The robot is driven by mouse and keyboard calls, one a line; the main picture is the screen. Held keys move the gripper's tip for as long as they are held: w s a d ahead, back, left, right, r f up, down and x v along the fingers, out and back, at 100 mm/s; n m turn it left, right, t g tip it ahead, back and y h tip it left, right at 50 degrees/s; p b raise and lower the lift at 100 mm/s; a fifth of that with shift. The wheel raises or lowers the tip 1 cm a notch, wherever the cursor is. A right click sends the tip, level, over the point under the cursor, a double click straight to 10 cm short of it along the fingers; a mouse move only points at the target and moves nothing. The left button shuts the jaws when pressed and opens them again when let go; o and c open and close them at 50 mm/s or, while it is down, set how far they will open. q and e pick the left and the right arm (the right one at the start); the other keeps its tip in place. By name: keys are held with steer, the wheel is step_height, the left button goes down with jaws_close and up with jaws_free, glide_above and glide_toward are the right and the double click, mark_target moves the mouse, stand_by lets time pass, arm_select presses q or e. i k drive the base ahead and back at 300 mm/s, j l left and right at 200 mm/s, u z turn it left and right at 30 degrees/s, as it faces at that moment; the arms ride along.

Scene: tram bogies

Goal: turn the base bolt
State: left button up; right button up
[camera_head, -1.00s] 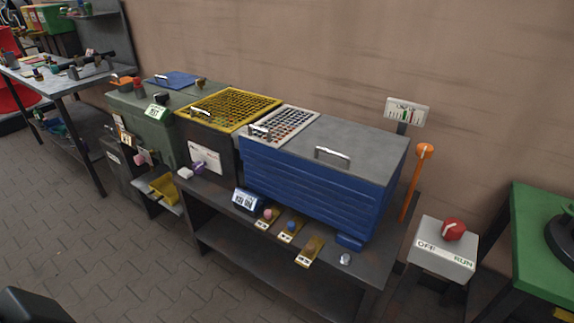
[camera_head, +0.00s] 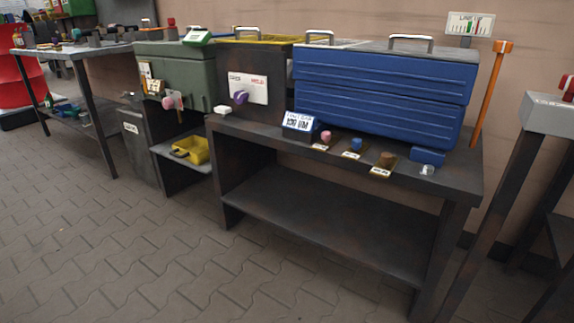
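I cannot make out a base bolt with certainty in the head view. A small silver knob-like piece (camera_head: 427,170) sits at the front right of the dark bench (camera_head: 262,139), but I cannot tell whether it is a bolt. Along the bench front are a pink knob (camera_head: 326,136), a blue knob (camera_head: 356,144) and a brown knob (camera_head: 387,159), each on a small labelled plate. Neither of my grippers is in view.
A blue ribbed box (camera_head: 380,95) stands on the bench, with an orange-topped lever (camera_head: 490,90) at its right. A green box (camera_head: 178,75) and a yellow bin (camera_head: 190,150) are at left. A grey switch box (camera_head: 548,116) is at far right. The paved floor (camera_head: 200,265) in front is clear.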

mark_target(428, 170)
steer(key=i+l+u, duration=0.15)
steer(key=i+l, duration=0.15)
steer(key=i+l+u, duration=0.2)
steer(key=l, duration=0.2)
steer(key=i+l+u, duration=0.15)
steer(key=i+l, duration=0.15)
steer(key=i+l+u, duration=0.15)
steer(key=l, duration=0.35)
